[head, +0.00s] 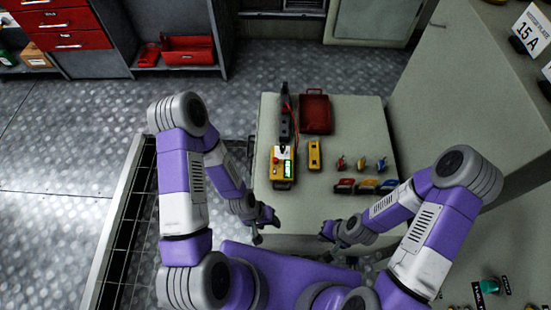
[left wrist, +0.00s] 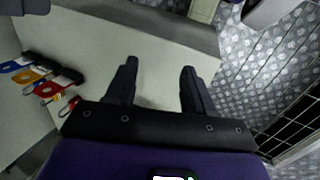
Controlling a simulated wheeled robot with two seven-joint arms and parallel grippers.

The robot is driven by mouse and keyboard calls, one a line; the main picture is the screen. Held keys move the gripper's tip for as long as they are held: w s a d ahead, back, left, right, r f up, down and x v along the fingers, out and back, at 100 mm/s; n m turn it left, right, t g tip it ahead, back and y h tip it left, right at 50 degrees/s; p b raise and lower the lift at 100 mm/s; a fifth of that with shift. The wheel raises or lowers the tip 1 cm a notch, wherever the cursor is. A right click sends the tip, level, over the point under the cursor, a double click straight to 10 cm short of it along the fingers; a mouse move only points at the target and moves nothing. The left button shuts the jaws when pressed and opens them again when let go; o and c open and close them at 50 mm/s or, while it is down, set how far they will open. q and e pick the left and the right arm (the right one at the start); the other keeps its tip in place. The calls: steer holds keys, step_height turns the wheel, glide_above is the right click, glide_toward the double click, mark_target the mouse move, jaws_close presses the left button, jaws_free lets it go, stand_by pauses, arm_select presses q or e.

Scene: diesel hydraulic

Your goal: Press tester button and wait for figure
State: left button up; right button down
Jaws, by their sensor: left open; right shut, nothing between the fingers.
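The yellow tester (head: 283,172) lies on the left part of the pale bench top. Its small display glows green; any figure on it is too small to read. A small red spot shows on its face, and I cannot tell if it is the button. My left gripper (head: 264,232) is near the bench's front left corner, nearer to me than the tester and apart from it. In the left wrist view the left gripper (left wrist: 158,76) is open and empty. My right gripper (head: 325,243) is shut and empty by the front edge, right of the left one.
A yellow handheld device (head: 315,155), a red open box (head: 315,113) and a dark tool (head: 285,122) are on the bench top (head: 300,215). Several small coloured padlocks and tags (head: 360,164) lie to the right. A grey cabinet (head: 460,110) rises at right. The front of the bench is clear.

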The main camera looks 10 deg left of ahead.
arm_select(q)
jaws_close()
stand_by(1.5)
